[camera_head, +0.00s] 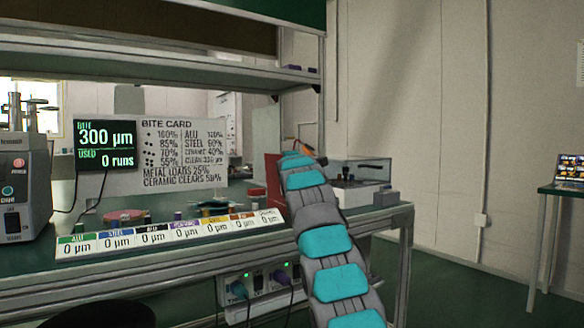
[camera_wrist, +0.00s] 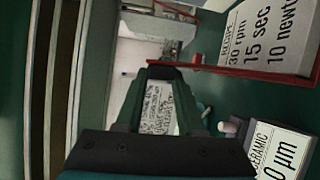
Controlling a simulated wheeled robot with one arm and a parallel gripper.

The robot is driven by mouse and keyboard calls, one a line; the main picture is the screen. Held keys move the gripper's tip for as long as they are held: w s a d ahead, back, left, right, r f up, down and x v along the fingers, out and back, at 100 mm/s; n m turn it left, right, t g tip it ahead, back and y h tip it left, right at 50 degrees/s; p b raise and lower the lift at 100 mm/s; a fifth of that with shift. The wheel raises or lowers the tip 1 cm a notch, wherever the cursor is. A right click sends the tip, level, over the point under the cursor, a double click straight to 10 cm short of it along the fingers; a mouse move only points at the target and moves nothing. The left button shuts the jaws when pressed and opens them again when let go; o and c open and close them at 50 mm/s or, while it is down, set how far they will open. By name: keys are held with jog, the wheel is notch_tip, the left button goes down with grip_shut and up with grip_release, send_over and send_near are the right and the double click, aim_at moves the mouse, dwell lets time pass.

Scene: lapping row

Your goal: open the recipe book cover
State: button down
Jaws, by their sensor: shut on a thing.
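The recipe book shows in the wrist view as a white page (camera_wrist: 268,38) reading RECIPE, 30 rpm, 15 sec, 10 newton, with red edging. Its red cover (camera_wrist: 195,67) shows as a thin strip running from the page to my fingertips. My gripper (camera_wrist: 164,72) is shut on the cover's edge. In the head view, a red panel (camera_head: 272,182) stands upright on the bench just left of my arm, which hides part of it. My gripper's fingertips are not clear in that view.
A row of labelled cards (camera_head: 170,232) lines the bench's front edge; a CERAMIC card (camera_wrist: 285,150) is close to my gripper. A clear-lidded box (camera_head: 362,172) stands right of my arm. A bite card (camera_head: 183,155), a display (camera_head: 105,140) and a machine (camera_head: 22,170) are at left.

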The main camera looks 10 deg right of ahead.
jog(key=shift+f, duration=0.1)
dwell(0.3)
jog(key=c, duration=0.5)
grip_release()
jog(key=s+b, duration=0.1)
jog(key=s, duration=0.1)
jog(key=s+b, duration=0.2)
jog(key=s, duration=0.1)
jog(key=s+a+b, duration=0.1)
jog(key=s, duration=0.1)
jog(key=shift+s+f+b, duration=0.1)
jog(key=shift+s+b, duration=0.2)
jog(key=shift+s, duration=0.1)
dwell(0.4)
